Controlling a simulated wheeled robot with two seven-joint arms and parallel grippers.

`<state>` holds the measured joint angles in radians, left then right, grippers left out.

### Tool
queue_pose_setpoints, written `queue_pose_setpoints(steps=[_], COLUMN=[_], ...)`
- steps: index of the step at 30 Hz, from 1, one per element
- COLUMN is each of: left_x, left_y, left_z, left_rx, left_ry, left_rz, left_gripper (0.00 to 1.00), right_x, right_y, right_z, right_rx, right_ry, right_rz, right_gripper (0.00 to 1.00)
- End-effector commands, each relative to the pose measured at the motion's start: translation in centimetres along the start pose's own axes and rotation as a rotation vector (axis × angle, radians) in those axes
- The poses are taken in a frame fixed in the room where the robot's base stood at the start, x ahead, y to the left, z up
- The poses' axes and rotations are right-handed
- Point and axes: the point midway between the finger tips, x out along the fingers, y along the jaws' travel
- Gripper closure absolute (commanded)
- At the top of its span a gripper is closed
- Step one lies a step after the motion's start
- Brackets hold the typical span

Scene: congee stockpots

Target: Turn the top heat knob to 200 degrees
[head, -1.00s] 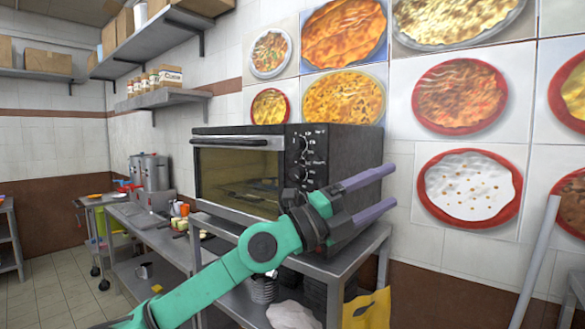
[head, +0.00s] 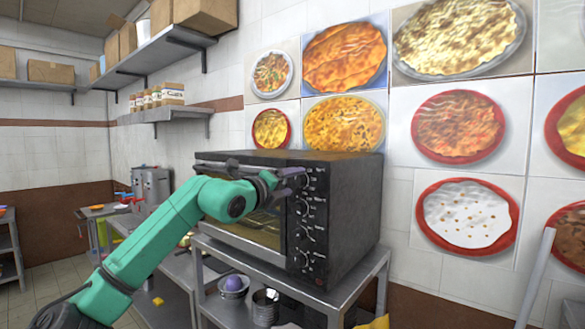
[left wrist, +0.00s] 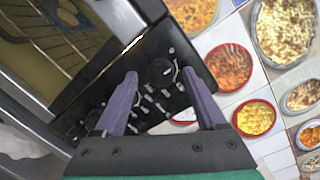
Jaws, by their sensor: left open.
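The black oven (head: 350,205) stands on a metal table, its control panel (head: 307,255) at the right of its glass door. My left gripper (head: 290,174), with purple fingers, is at the upper part of the panel and partly hides the top knob in the head view. In the left wrist view the gripper (left wrist: 159,76) is open, and the round dark top knob (left wrist: 160,72) shows between its fingertips. I cannot tell whether the fingers touch it. The dial setting is too small to read. Lower knobs show below on the panel (head: 304,208). My right gripper is not in view.
The metal table (head: 345,295) holds the oven, with a bowl (head: 233,285) and a metal pot (head: 265,305) beneath. A wall shelf (head: 165,114) with jars is behind at left. Food pictures (head: 345,125) cover the wall behind the oven.

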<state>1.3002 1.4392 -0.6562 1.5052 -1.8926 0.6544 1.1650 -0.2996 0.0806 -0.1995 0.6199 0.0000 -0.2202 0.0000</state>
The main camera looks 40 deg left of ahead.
Motion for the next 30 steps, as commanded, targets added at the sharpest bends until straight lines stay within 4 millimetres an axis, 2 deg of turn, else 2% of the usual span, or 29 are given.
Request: queue_pose_setpoints(steps=[1, 9, 10, 14, 15, 16, 30], left_x=[0.51, 0.93, 0.92, 0.90, 0.90, 0.90, 0.92], left_y=[-0.30, 0.10, 0.10, 0.09, 0.09, 0.09, 0.29], left_z=[0.08, -0.13, -0.13, -0.12, -0.12, -0.12, -0.32], left_rx=[0.000, 0.002, 0.002, 0.002, 0.002, 0.002, 0.088], left_ry=[0.002, 0.000, 0.000, 0.000, 0.001, 0.001, -0.002], left_rz=[0.000, 0.000, 0.000, 0.000, 0.000, 0.000, -0.006], left_gripper=[0.27, 0.27, 0.31, 0.80, 0.96, 1.00, 1.00], right_x=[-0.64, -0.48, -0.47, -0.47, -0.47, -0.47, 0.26], right_y=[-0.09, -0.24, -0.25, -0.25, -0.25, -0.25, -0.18], right_z=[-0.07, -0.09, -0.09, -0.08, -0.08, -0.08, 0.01], right_rx=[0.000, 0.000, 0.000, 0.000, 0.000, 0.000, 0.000], right_ry=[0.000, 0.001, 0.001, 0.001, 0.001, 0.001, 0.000], right_rz=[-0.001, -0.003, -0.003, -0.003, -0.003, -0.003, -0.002], right_gripper=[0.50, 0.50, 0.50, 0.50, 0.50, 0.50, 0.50])
